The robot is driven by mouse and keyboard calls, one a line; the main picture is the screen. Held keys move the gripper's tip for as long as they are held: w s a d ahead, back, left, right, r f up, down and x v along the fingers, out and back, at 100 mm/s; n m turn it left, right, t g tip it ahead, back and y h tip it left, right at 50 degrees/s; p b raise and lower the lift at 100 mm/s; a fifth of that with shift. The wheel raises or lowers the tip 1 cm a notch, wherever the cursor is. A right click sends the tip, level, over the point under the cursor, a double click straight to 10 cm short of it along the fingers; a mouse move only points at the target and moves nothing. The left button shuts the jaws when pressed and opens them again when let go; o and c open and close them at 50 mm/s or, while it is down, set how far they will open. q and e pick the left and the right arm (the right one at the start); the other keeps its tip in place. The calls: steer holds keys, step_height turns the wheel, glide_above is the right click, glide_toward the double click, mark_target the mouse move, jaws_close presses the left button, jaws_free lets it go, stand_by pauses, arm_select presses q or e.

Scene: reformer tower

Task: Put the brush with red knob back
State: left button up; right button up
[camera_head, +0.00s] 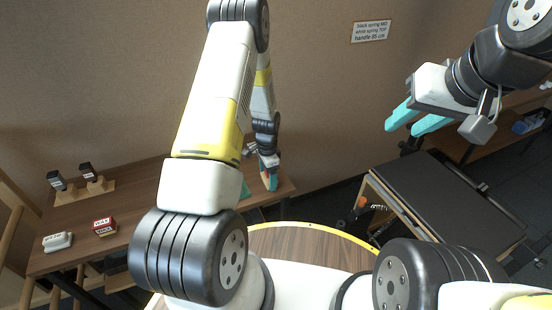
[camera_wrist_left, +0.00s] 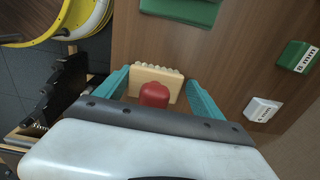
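The brush (camera_wrist_left: 157,77) is a cream block with a toothed edge and a red knob (camera_wrist_left: 154,95) in the left wrist view, over the brown wooden table. My left gripper (camera_wrist_left: 157,72) has its two teal fingers spread, one on each side of the brush. Gaps show between each finger and the red knob. Whether the fingertips touch the brush's ends is hard to tell. In the head view my left gripper (camera_head: 268,178) is low at the right end of the table, and the brush cannot be made out. My right gripper (camera_head: 413,120) is open and empty, raised at the right.
A green block (camera_wrist_left: 297,56) marked 8 mm and a white block (camera_wrist_left: 262,109) marked 4 mm are near the brush. A red box (camera_head: 104,226), a white piece (camera_head: 57,242) and black-topped stands (camera_head: 90,174) are on the table's left. A dark-topped bench (camera_head: 450,205) stands right.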

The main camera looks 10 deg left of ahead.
arm_select(q)
steer(key=shift+s+d+f, duration=0.35)
steer(key=shift+s+f, duration=0.2)
steer(key=shift+r, duration=0.15)
steer(key=r, duration=1.2)
steer(key=shift+w+a+r, duration=0.1)
steer(key=shift+w+r, duration=0.15)
steer(key=shift+r, duration=0.1)
steer(key=s+r+n+t+h, duration=0.1)
steer(key=s+r+n+t, duration=0.2)
steer(key=r, duration=0.8)
steer(key=s+r+n, duration=0.2)
steer(key=s+r, duration=0.3)
steer(key=r, duration=0.7)
steer(key=s+d+r+n+t, duration=0.1)
steer(key=s+r, duration=0.3)
steer(key=s, duration=0.4)
steer(key=s+d+r+n+t+h, duration=0.1)
steer(key=s+r+n, duration=0.3)
steer(key=s, duration=0.4)
steer(key=shift+r+n+t, duration=0.3)
steer(key=shift+r+t, duration=0.2)
steer(key=shift+r, duration=0.15)
